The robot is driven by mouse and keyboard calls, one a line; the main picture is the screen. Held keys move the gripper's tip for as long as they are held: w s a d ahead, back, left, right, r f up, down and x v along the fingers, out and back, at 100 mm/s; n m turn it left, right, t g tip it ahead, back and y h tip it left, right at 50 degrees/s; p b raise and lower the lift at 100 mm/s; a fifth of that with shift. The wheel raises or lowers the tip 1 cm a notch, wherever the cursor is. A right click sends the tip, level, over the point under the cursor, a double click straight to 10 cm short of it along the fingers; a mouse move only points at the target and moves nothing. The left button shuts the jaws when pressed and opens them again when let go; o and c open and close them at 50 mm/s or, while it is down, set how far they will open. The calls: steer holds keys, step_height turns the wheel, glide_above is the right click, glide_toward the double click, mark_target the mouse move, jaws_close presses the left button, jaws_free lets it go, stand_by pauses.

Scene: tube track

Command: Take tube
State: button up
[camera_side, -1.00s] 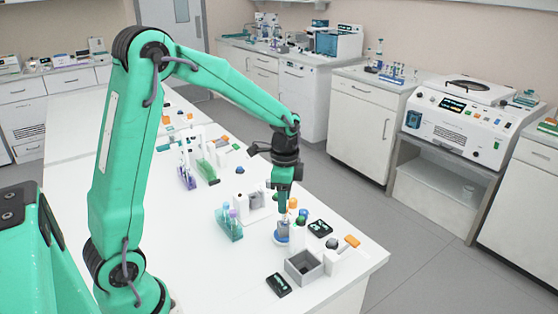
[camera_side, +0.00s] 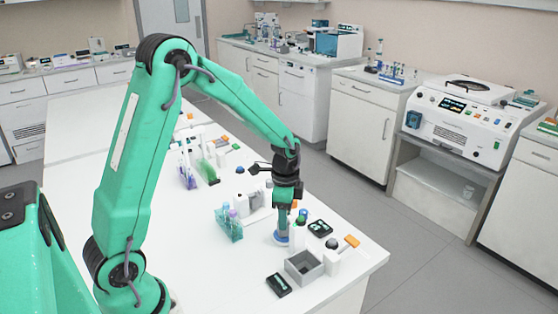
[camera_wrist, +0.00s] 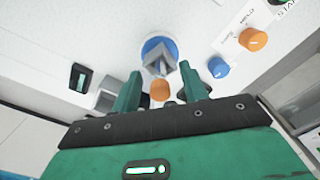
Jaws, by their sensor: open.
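In the wrist view, an orange cap (camera_wrist: 159,90), which looks like a tube's top, sits between the fingers of my gripper (camera_wrist: 162,76). It is at a grey holder on a round blue base (camera_wrist: 149,44). The tube's body is hidden. My gripper is open, with a finger on each side of the cap. In the side view, my gripper (camera_side: 283,222) points down over the blue base (camera_side: 281,240) and hides most of the holder. A teal rack (camera_side: 230,230) with several capped tubes stands to its left.
A grey open box (camera_side: 304,267) and a white block with a dark knob (camera_side: 331,260) stand close by at the front right. A black device (camera_side: 279,285) lies near the front edge. Another dark panel (camera_side: 320,228) lies to the right.

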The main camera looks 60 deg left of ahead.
steer(key=shift+c, duration=0.2)
steer(key=c, duration=0.8)
steer(key=shift+r, duration=0.15)
step_height(320, 180, up, 10)
steer(key=shift+f, duration=0.1)
stand_by(0.3)
stand_by(0.4)
